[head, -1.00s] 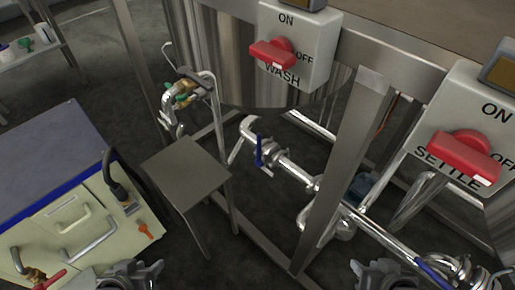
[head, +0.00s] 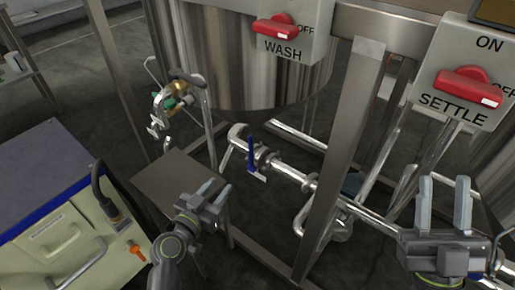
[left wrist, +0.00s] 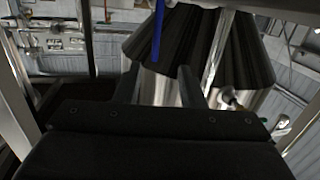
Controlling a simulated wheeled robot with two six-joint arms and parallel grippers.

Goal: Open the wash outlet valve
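The wash outlet valve's blue handle (head: 251,153) stands across the metal pipe (head: 285,171) below the wash tank (head: 245,70). My left gripper (head: 214,190) is open and empty, left of and apart from the handle, in front of the small steel stand. In the left wrist view a blue bar (left wrist: 158,30) shows beyond the gap between my left fingers (left wrist: 159,80); it looks like the handle. My right gripper (head: 444,195) is open and empty at the lower right, over the settle side's piping.
The red WASH switch (head: 275,29) and red SETTLE switch (head: 468,87) sit on grey boxes. A steel frame leg (head: 340,160) stands right of the valve. A small steel stand (head: 165,183) and a cream cabinet (head: 60,235) are at the left.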

